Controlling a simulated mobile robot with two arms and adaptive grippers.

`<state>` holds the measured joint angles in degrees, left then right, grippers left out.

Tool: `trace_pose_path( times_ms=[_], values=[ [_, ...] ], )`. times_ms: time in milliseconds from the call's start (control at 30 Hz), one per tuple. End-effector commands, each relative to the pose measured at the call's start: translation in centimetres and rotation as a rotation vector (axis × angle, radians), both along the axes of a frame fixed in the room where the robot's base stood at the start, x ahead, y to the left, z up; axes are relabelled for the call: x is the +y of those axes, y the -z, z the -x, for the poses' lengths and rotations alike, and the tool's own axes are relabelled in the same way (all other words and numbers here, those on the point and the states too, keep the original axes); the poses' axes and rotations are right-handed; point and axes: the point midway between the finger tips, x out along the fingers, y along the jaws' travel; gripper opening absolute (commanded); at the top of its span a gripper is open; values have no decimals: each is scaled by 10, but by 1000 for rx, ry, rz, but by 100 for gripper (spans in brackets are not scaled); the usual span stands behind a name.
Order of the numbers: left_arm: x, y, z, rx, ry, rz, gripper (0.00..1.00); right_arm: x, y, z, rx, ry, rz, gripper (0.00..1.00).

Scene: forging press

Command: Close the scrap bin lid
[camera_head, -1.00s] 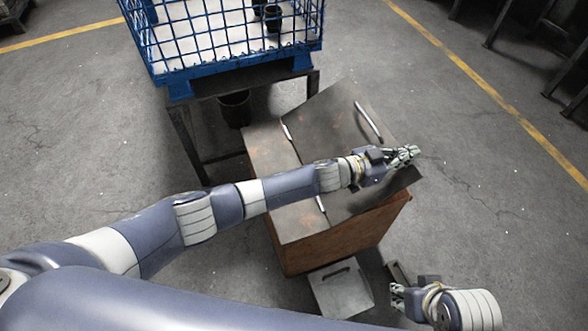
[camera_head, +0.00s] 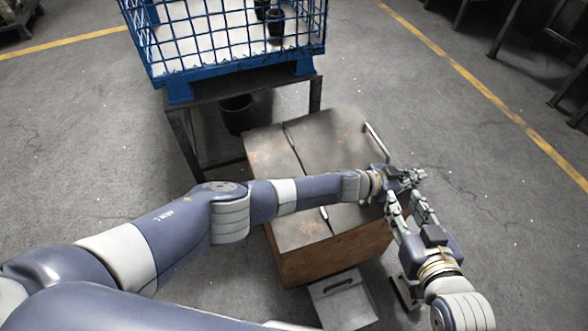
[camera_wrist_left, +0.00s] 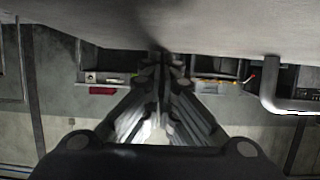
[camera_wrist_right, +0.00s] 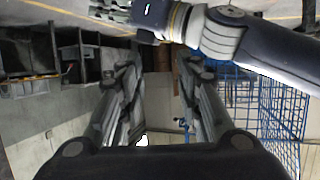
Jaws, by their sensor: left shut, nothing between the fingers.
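The scrap bin (camera_head: 330,262) is a brown, rusty box on the floor. Its grey lid (camera_head: 335,135) lies almost flat on top, hinged along the middle; my left arm hides part of it, so I cannot tell whether a gap is left. The lid's bar handle (camera_head: 375,142) is at its far right edge and also shows in the left wrist view (camera_wrist_left: 285,104). My left gripper (camera_head: 412,177) is shut and empty at the lid's right edge, close to the lid surface (camera_wrist_left: 230,30). My right gripper (camera_head: 410,208) is open and empty, just below the left one.
A blue wire crate (camera_head: 235,62) stands on a dark table (camera_head: 240,93) behind the bin, with black cups inside. A black bucket (camera_head: 237,115) is under the table. A grey metal piece (camera_head: 342,300) with a handle lies in front of the bin.

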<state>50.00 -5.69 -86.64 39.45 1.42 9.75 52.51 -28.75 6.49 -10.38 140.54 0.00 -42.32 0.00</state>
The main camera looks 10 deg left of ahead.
Motion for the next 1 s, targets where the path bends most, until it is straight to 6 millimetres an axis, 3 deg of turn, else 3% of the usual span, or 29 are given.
trace_pose_path(
  times_ms=[300,1000],
  values=[
    [-2,15,-1,29,0,-49,0,2,-8,-4,-42,-2,-10,32],
    [-2,16,-1,33,0,-55,0,2,-9,-4,-48,-3,-11,32]
  ],
)
